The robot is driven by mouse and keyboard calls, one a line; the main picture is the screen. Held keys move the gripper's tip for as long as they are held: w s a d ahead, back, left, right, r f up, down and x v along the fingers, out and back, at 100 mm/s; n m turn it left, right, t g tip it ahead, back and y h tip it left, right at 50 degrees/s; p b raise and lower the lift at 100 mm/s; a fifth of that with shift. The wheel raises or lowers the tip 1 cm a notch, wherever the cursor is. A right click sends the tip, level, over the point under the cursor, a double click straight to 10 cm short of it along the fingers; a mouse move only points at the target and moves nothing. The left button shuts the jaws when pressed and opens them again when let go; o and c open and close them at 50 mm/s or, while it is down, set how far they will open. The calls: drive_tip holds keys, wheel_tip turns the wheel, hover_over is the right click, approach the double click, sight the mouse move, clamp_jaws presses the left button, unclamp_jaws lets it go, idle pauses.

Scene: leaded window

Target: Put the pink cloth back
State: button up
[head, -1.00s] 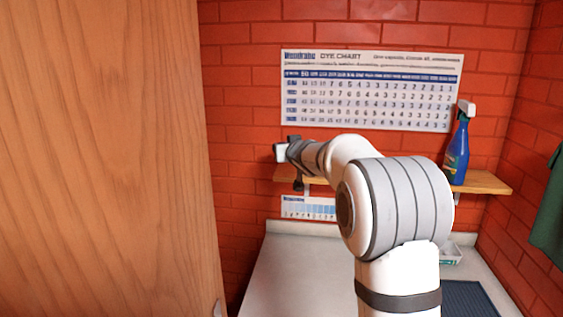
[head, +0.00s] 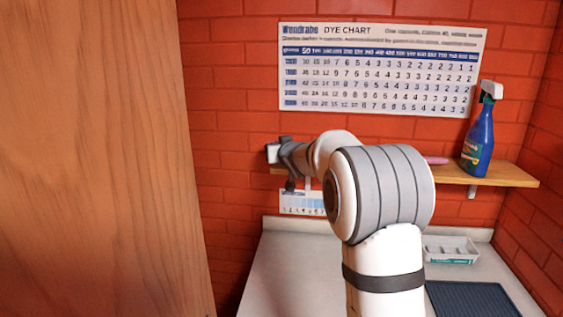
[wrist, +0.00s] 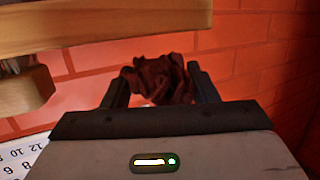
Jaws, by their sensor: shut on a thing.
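My gripper (wrist: 160,75) is shut on a crumpled, dark red cloth (wrist: 158,84), seen between its two fingers in the wrist view. The cloth is in shadow, and I cannot tell if its true colour is pink. In the head view my gripper end is by the left end of the wooden shelf (head: 512,174), and the held cloth cannot be made out there. A thin pink thing (head: 436,160) lies on the shelf behind my arm, mostly hidden, so I cannot tell what it is.
A blue spray bottle (head: 478,138) stands on the shelf's right part. A dye chart (head: 380,70) hangs above. Below are a white counter (head: 285,270), a white tray (head: 450,250) and a dark ribbed mat (head: 470,300). A wooden panel (head: 95,160) fills the left side.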

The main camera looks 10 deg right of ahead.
drive_tip(key=shift+f, duration=1.3)
drive_tip(key=shift+f, duration=0.1)
drive_tip(key=o, duration=1)
